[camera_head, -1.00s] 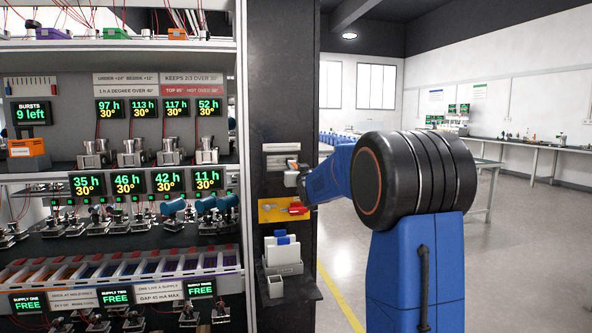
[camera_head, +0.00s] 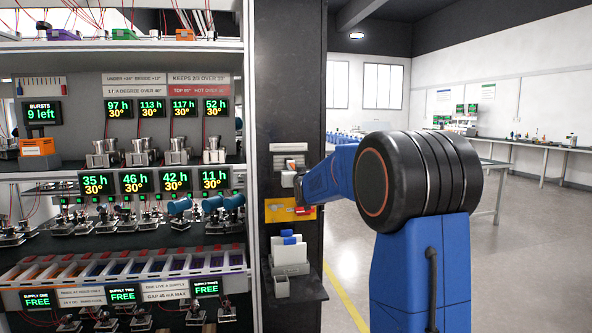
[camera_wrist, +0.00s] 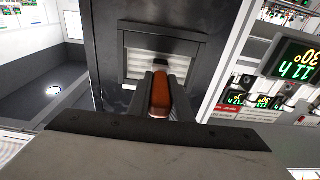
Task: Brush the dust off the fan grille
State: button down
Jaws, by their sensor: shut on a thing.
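The fan grille (camera_wrist: 134,68) is a pale slatted panel in a dark frame on the dark pillar. It lies straight ahead of my gripper in the wrist view, and it also shows small on the pillar in the head view (camera_head: 279,161). My gripper (camera_wrist: 160,82) is shut on an orange-brown handle (camera_wrist: 160,95), which seems to be the brush's. The handle points toward the grille and covers part of it. Bristles, dust and any contact with the slats cannot be made out. In the head view my gripper (camera_head: 288,180) is small, close in front of the pillar.
A yellow panel with a red item (camera_head: 304,210) is below the grille. Lower on the pillar is a white holder with a blue-topped item (camera_head: 289,240), above a small ledge. The rack (camera_head: 130,205) with lit displays stands left. Open floor lies right.

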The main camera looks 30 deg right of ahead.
jog(key=shift+w+a, duration=0.1)
jog(key=shift+a, duration=0.4)
jog(key=shift+w+a, duration=0.2)
jog(key=shift+a, duration=0.3)
jog(key=shift+w+a, duration=0.15)
jog(key=shift+a, duration=0.35)
jog(key=shift+d, duration=0.15)
jog(key=shift+s+d, duration=0.2)
jog(key=shift+d, duration=0.2)
jog(key=shift+s+d, duration=0.1)
jog(key=shift+d, duration=0.45)
jog(key=shift+d, duration=0.1)
